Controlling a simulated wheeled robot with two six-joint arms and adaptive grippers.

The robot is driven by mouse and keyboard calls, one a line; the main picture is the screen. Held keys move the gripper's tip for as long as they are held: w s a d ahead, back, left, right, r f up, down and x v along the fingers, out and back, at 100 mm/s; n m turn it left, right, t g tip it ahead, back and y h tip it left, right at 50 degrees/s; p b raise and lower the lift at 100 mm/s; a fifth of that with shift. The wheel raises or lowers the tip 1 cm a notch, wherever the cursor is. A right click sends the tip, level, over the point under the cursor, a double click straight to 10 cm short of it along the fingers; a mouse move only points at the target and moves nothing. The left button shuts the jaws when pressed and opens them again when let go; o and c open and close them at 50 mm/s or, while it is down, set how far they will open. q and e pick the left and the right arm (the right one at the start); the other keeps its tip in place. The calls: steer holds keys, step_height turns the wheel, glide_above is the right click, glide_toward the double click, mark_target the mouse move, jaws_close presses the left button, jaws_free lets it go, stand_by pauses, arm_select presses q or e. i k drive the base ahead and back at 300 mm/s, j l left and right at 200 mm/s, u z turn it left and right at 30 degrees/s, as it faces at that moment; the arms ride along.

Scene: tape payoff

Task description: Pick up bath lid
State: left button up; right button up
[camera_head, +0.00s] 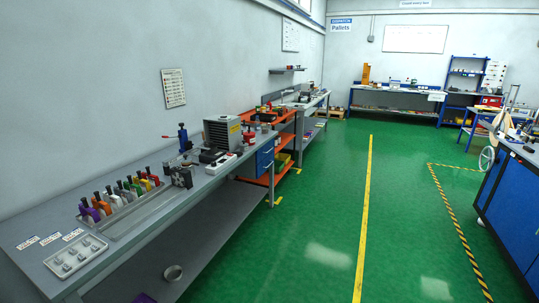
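I cannot make out a bath lid for certain in the head view. A grey box-shaped machine with a ribbed side (223,132) stands on the long grey workbench (30,228) along the left wall. It may be the bath, but at this size I cannot tell whether it has a lid. Neither of my grippers is in view.
A rack of coloured-handled tools (122,196) and a pale tray (76,257) lie on the near bench. Blue cabinets (513,199) stand at right. The green floor (313,228) between is open.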

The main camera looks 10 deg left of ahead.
mark_target(185, 159)
steer(key=i+u, duration=0.15)
steer(key=i, duration=0.45)
steer(key=i+u, duration=0.15)
steer(key=i, duration=0.45)
steer(key=i+u, duration=0.15)
steer(key=i, duration=0.5)
steer(key=i+l+u, duration=0.15)
steer(key=i, duration=0.4)
steer(key=l, duration=0.1)
